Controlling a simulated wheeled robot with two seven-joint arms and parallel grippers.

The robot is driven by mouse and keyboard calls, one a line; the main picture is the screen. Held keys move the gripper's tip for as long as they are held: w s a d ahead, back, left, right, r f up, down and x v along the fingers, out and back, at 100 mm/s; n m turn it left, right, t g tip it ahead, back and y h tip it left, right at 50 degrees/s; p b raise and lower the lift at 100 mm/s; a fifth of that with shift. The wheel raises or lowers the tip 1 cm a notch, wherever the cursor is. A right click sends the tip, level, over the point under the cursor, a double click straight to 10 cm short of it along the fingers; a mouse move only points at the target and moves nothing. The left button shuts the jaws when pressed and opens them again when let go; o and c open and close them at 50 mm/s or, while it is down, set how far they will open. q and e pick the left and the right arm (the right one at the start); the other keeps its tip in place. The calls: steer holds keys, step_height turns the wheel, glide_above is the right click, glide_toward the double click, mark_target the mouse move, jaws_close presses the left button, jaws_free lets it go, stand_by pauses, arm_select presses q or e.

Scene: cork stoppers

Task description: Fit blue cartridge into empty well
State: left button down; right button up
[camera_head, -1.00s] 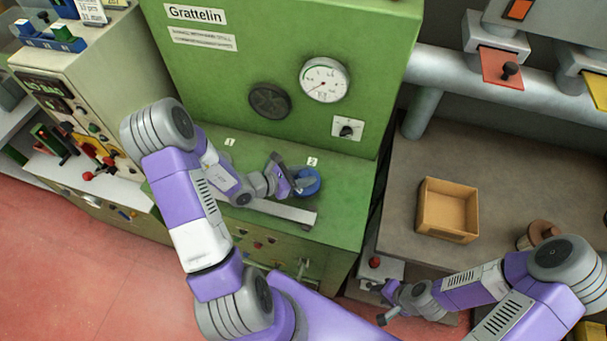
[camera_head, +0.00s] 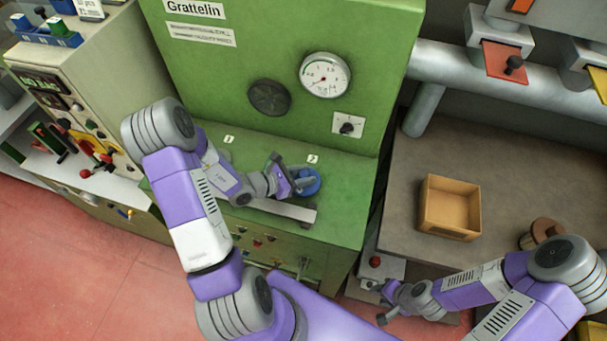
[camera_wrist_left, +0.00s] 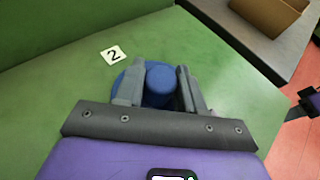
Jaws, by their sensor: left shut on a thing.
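The blue cartridge (camera_head: 309,184) stands at the right part of the green machine's ledge, beside the label "2". My left gripper (camera_head: 300,183) is shut on it. In the left wrist view the cartridge (camera_wrist_left: 160,84) shows a round knob between the two grey fingers and a wider blue disc below. The gripper hides part of it, and I cannot tell whether it sits in a well. Label "1" marks a spot further left on the ledge, with my arm in front of it. My right gripper (camera_head: 378,300) is low at the right; its fingers are too small to read.
The green machine (camera_head: 250,60) rises behind the ledge with a gauge (camera_head: 325,76) and a knob. A grey bar (camera_head: 285,210) lies along the ledge's front. An open cardboard box (camera_head: 428,205) stands on the grey bench at right. A control cabinet stands at left.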

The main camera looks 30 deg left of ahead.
arm_select(q)
steer(key=shift+f+b, duration=0.7)
steer(key=c, duration=0.6)
jaws_free()
steer(key=p+v, duration=0.1)
steer(key=v, duration=0.6)
steer(key=shift+s+a+r, duration=0.15)
steer(key=shift+s, duration=0.1)
